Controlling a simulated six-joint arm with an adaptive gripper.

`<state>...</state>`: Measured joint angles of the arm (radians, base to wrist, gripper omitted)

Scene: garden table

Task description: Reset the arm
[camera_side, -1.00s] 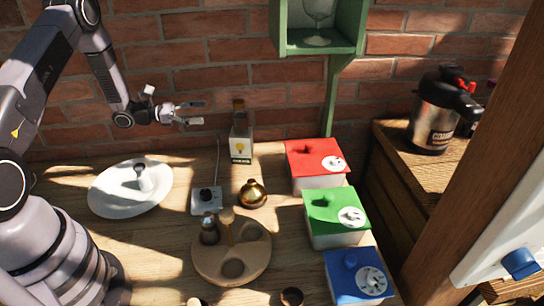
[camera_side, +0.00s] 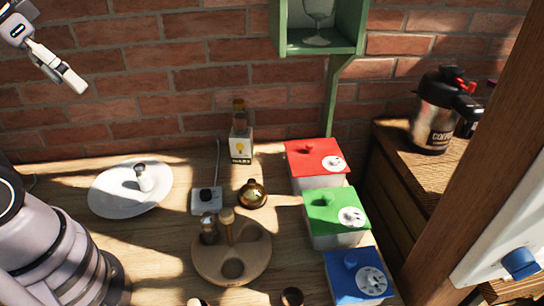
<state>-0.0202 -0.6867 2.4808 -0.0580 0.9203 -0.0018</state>
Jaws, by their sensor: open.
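My gripper (camera_side: 74,80) is at the top left of the side view, raised well above the table and in front of the brick wall. Only part of it shows, with its fingers pointing down to the right. It is open, nothing shows between its fingers, and it touches nothing. Most of my arm is outside the picture; my base is at the lower left.
A green shelf (camera_side: 345,30) hangs above.

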